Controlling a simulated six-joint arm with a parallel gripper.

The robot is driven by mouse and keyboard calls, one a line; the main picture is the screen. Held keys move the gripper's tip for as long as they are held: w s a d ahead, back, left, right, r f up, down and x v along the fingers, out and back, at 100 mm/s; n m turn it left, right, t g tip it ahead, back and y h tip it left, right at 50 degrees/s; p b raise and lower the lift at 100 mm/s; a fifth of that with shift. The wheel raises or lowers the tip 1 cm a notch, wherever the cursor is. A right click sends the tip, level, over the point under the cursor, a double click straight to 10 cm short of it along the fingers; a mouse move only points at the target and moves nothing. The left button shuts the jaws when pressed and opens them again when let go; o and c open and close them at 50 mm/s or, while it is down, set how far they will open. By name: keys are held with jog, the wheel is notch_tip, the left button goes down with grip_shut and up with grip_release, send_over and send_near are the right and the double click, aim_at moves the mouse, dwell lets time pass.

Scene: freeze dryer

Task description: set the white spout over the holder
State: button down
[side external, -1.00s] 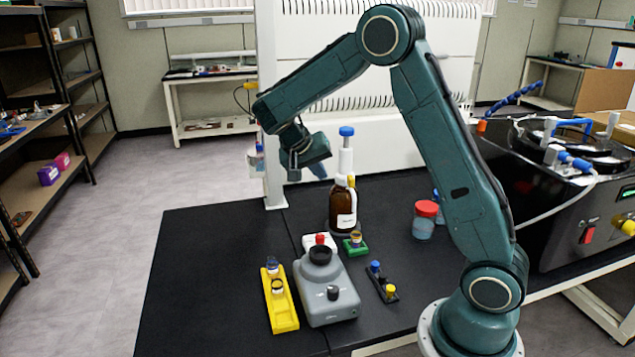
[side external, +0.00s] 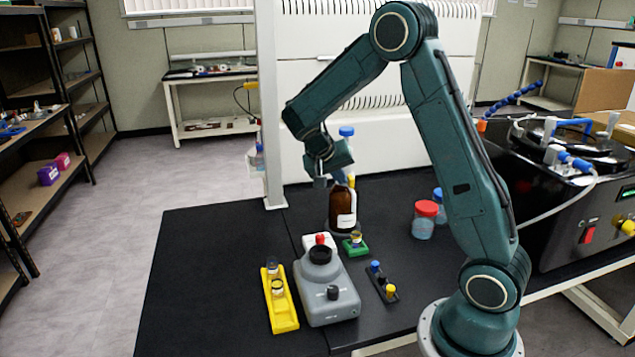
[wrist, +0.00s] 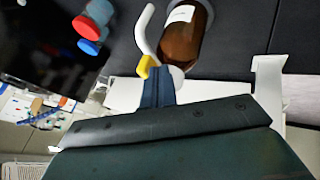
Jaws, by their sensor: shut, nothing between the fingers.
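The white spout (wrist: 143,32) shows in the wrist view as a curved tube with a yellow piece (wrist: 147,66) at its base, beside the brown bottle (side external: 343,207).
A grey mixer (side external: 328,290) stands in front, with a yellow rack (side external: 281,300) left of it and a small black rack (side external: 383,282) right of it. Red-lidded (side external: 426,209) and blue-lidded jars stand to the right. The black table's left part (side external: 200,270) is clear.

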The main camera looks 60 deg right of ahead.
jog(key=shift+s+d, duration=0.3)
jog(key=shift+s, duration=0.2)
jog(key=shift+s+d, duration=0.25)
jog(key=shift+s, duration=0.25)
jog(key=shift+w+f, duration=0.1)
jog(key=shift+w, duration=0.05)
jog(key=shift+w+a, duration=0.2)
jog(key=shift+w, duration=0.5)
jog(key=shift+w, duration=0.1)
